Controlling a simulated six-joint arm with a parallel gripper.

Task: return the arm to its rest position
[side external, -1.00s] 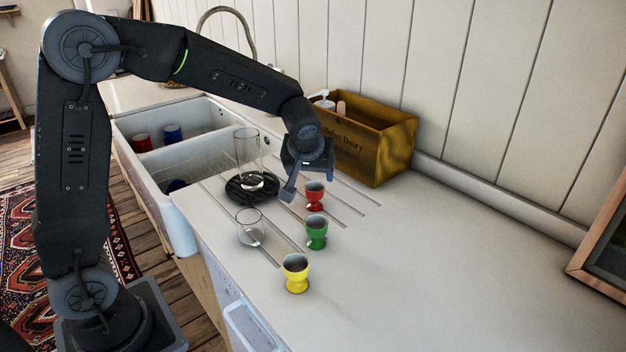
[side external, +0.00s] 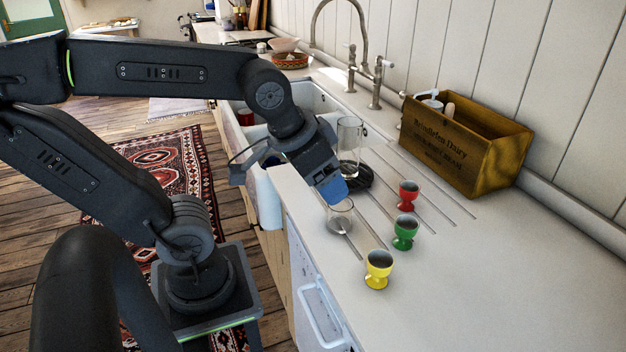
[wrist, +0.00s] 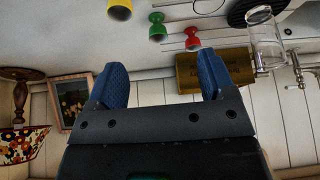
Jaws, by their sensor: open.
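My gripper (side external: 332,188) is in the middle of the side view, above the front part of the counter by the short glass. In the wrist view my gripper (wrist: 160,85) shows two blue fingers spread apart with nothing between them. The arm is bent, with its elbow to the left and the gripper tilted. I cannot tell the exact gap between the fingers and the short glass (side external: 341,217) behind them.
Red (side external: 408,196), green (side external: 404,233) and yellow (side external: 378,269) egg cups stand on the counter. A tall glass (side external: 349,143) stands on a dark round trivet (side external: 361,179). A wooden crate (side external: 480,158) is against the wall. The right counter is clear.

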